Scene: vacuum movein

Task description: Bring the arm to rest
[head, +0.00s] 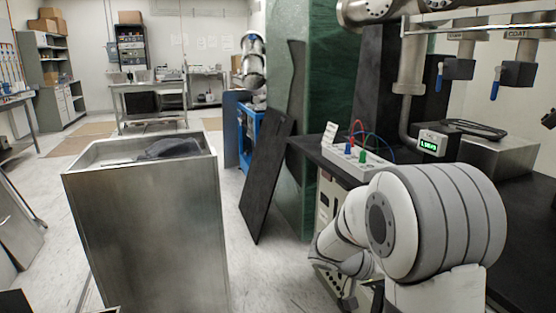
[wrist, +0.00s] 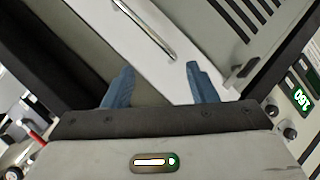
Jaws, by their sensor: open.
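My gripper (wrist: 161,86) shows in the wrist view with its two blue fingers well apart and nothing between them. Beyond the fingers are a pale panel and a metal bar handle (wrist: 145,30); I cannot tell the exact gap to them. In the head view my white and grey arm (head: 440,225) fills the lower right. It bends down and left, low in front of the bench equipment. The fingertips cannot be made out there.
A black bench top (head: 525,215) lies behind my arm, with a terminal box (head: 350,160) and a gauge with a green display (head: 430,143). A dark board (head: 262,180) leans left of it. A large metal bin (head: 150,235) stands left, with floor between.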

